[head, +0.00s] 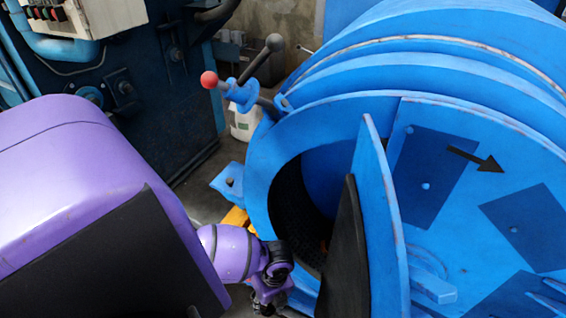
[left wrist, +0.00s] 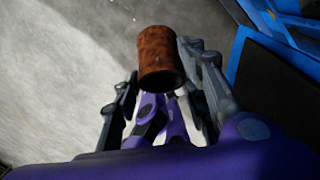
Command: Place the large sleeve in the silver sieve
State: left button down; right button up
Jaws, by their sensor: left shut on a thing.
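A rusty brown cylinder, the sleeve (left wrist: 160,55), sits between the fingers of my left gripper (left wrist: 160,75) in the left wrist view. The gripper is shut on it and holds it over a grey floor. In the head view my left gripper (head: 270,290) is low in the middle, just left of the round opening of the blue drum machine; the sleeve cannot be made out there. The silver sieve is not in view in either picture. My right gripper is not in view.
The blue drum machine (head: 450,130) fills the right, with a dark opening (head: 300,215) and a door standing out. A lever with a red knob (head: 208,79) projects at its upper left. A dark blue cabinet (head: 130,80) stands behind left. Grey floor (left wrist: 60,70) lies clear at left.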

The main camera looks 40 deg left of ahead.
pick_arm(q)
jog(key=shift+s+d, duration=0.2)
jog(key=shift+s, duration=0.45)
jog(key=shift+s+d, duration=0.15)
jog(key=shift+s, duration=0.5)
